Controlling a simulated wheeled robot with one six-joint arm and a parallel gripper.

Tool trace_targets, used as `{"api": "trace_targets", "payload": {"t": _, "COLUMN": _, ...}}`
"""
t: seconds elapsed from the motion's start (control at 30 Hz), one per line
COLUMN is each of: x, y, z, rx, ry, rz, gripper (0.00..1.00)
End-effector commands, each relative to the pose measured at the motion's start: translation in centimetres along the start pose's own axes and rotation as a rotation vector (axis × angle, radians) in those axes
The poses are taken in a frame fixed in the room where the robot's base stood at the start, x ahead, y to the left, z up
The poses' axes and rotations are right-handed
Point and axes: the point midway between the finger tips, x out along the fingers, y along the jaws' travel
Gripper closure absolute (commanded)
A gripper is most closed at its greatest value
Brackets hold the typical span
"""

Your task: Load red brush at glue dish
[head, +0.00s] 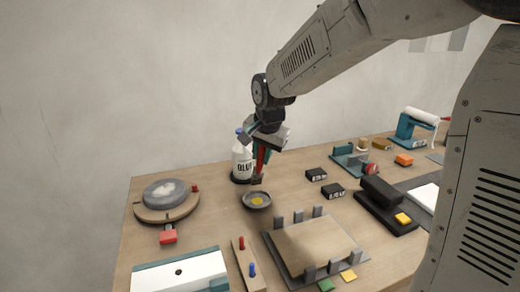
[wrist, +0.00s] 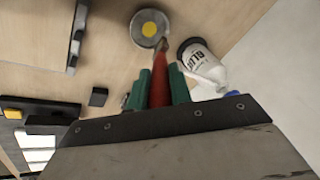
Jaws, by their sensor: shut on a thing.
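My gripper (head: 262,151) is shut on the red brush (head: 261,163) and holds it pointing down above the table. The brush also shows in the wrist view (wrist: 159,90), between the green fingers (wrist: 160,88). The glue dish (head: 257,202) is a small dark round dish with yellow glue in it. It stands just below the brush in the head view, and it also shows in the wrist view (wrist: 140,38). The brush tip appears close to the dish's edge in the wrist view. I cannot tell whether it touches.
A white glue bottle (head: 241,163) stands right behind the brush. A round turntable (head: 149,208) is at the left. A board with grey posts (head: 320,246) lies in front. Black blocks (head: 332,191) sit to the right. A holder with red and blue knobs (head: 250,277) is at the front.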

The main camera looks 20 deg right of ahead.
Motion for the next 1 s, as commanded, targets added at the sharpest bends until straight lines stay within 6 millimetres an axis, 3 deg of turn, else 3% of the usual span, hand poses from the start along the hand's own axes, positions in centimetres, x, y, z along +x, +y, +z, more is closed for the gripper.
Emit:
{"api": "trace_targets", "payload": {"t": 0.5, "x": 4.5, "y": 1.4, "z": 1.0, "rx": 0.004, "ry": 0.000, "rz": 0.002, "gripper": 1.00}}
{"api": "trace_targets", "payload": {"t": 1.0, "x": 5.0, "y": 1.5, "z": 1.1, "rx": 0.004, "ry": 0.001, "rz": 0.001, "gripper": 1.00}}
